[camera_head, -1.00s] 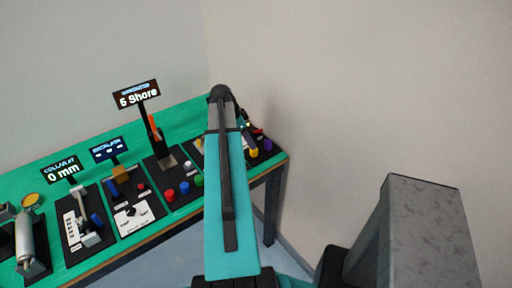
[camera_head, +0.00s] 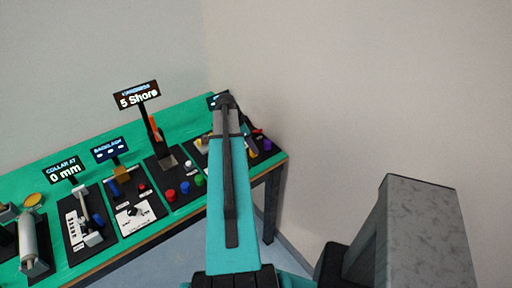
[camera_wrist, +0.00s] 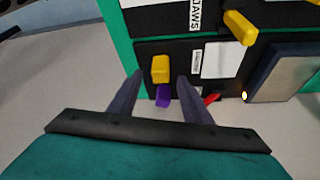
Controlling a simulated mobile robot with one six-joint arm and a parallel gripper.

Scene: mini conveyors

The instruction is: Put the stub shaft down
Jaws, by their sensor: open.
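My gripper (camera_wrist: 160,76) is open in the wrist view, its two dark fingers apart on either side of a yellow block (camera_wrist: 160,68) and a purple piece (camera_wrist: 163,95). The two pieces are at a black panel, and neither finger clearly touches them. I cannot tell which piece, if either, is the stub shaft. In the head view the purple piece (camera_head: 266,146) shows near the right end of the green table (camera_head: 188,115), beside my arm. My fingers are not clear there.
Black stations with displays line the table, including a hardness sign (camera_head: 137,96) reading 5 Shore and a collar sign (camera_head: 65,170) reading 0 mm. A silver plate (camera_wrist: 283,72) is right of my fingers.

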